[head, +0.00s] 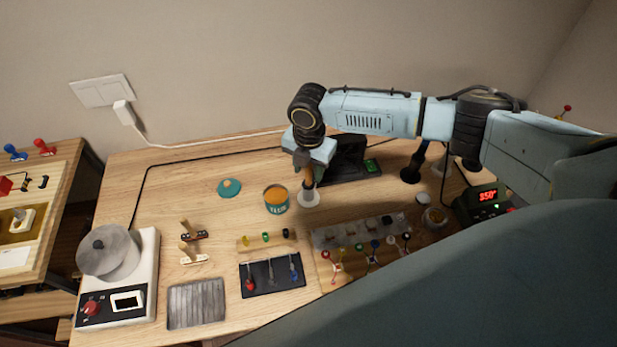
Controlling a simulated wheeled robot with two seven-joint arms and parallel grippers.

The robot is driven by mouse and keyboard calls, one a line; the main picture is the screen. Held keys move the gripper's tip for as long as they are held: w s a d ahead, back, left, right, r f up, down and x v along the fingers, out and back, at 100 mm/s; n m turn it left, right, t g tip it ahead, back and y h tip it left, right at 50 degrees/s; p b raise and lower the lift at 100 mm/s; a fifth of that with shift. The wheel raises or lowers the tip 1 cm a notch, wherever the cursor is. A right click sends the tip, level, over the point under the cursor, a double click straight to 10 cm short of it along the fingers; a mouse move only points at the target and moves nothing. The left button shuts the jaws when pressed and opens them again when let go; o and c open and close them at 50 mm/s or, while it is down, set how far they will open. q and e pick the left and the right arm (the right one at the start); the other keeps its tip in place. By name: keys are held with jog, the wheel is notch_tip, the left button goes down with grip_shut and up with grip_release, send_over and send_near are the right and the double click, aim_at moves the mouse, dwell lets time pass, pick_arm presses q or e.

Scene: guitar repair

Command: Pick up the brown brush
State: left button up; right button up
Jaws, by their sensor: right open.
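The brown brush (309,180) stands upright, its brown handle showing just under my right gripper (307,165). Its lower end is at a small white round base (308,197) on the workbench. My right gripper is open and points down over the top of the brush, with its fingers at or around the handle. The top of the handle is hidden by the gripper, and I cannot tell whether the fingers touch it. My left gripper is out of view.
A teal can (276,207) with orange contents stands close left of the brush, its teal lid (229,188) farther left. A black device (347,158) is close behind right. Tool racks (360,233) lie in front. A hot plate (137,290) with a pot is at left.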

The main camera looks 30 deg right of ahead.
jog(key=shift+f, duration=0.7)
grip_shut()
